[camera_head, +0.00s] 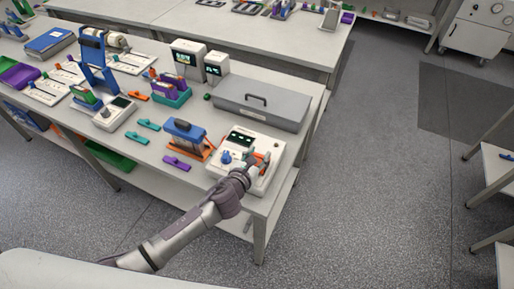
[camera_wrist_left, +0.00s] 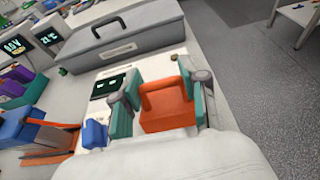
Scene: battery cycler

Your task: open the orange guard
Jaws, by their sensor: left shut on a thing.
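In the head view only a small part of the guard shows between the fingers. My left gripper (camera_head: 257,161) reaches over the right side of the white box (camera_head: 245,137). In the left wrist view the teal-padded fingers of my left gripper (camera_wrist_left: 158,105) stand on both sides of the guard, shut on it. How far the guard is tilted I cannot tell. My right gripper is not in view.
A blue knob (camera_head: 226,157) sits on the box left of my gripper. A grey case (camera_head: 262,103) with a handle lies behind it. A blue unit on an orange base (camera_head: 184,138) and a purple clip (camera_head: 176,163) are to the left. The table's right edge is close.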

